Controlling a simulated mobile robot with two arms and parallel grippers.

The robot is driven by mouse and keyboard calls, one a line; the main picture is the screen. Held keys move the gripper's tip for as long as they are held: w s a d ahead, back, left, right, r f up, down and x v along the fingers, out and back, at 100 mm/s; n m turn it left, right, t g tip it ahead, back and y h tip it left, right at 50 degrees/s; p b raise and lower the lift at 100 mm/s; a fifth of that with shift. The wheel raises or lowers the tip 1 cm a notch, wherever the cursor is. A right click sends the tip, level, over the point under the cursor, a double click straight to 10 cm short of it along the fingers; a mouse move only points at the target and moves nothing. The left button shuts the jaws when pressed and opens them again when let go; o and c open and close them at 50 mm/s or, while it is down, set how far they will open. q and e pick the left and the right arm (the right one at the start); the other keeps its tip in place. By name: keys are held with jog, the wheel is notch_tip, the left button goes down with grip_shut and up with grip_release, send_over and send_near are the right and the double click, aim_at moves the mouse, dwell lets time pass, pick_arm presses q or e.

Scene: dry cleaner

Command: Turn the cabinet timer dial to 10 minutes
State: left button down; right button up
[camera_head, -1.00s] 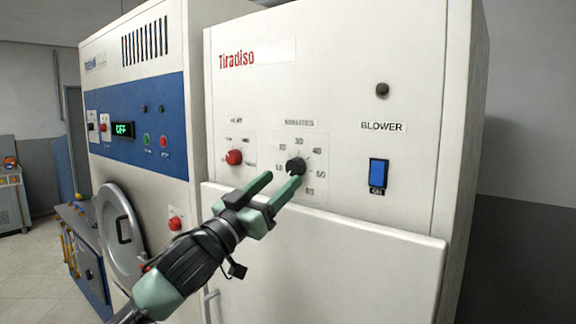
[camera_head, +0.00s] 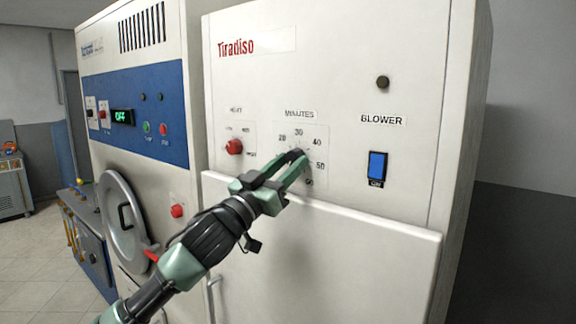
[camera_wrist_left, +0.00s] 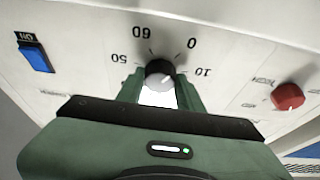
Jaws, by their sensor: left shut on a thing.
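The timer dial is a dark round knob (camera_wrist_left: 158,70) on the white cabinet front, under the MINUTES label (camera_head: 299,114). My left gripper (camera_head: 299,159) is at the dial, its two green fingers shut on it from either side. In the head view the fingers hide most of the dial. In the left wrist view the scale appears upside down, with 50, 60, 0 and 10 around the knob. A pale pointer mark shows on the knob, but I cannot tell exactly which number it faces. My right gripper is not in view.
A red heat knob (camera_head: 234,147) is left of the dial, and a blue blower switch (camera_head: 377,166) is to its right. A protruding white door (camera_head: 330,235) is below. The blue-panelled machine (camera_head: 150,105) with a round door (camera_head: 122,222) stands at left.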

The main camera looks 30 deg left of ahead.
pick_arm(q)
jog(key=shift+m, duration=0.3)
jog(key=m+h, duration=0.1)
jog(key=m, duration=0.1)
jog(key=shift+a+m+h, duration=0.15)
jog(key=shift+m+h, duration=0.15)
jog(key=shift+m, duration=0.1)
jog(key=m+g+h+p, duration=0.1)
jog(key=m, duration=0.2)
jog(key=shift+a+r+m+h, duration=0.1)
jog(key=shift+r+m+h, duration=0.05)
jog(key=shift+m+h, duration=0.2)
jog(key=m+h+p, duration=0.1)
jog(key=m, duration=0.1)
jog(key=m+g+h+p, duration=0.1)
jog(key=m, duration=0.2)
jog(key=shift+a+r, duration=0.1)
jog(key=shift+r, duration=0.05)
jog(key=shift+m+g+h+p, duration=0.25)
jog(key=shift+m+g+p, duration=0.4)
jog(key=shift+m, duration=0.1)
jog(key=c, duration=0.9)
grip_release()
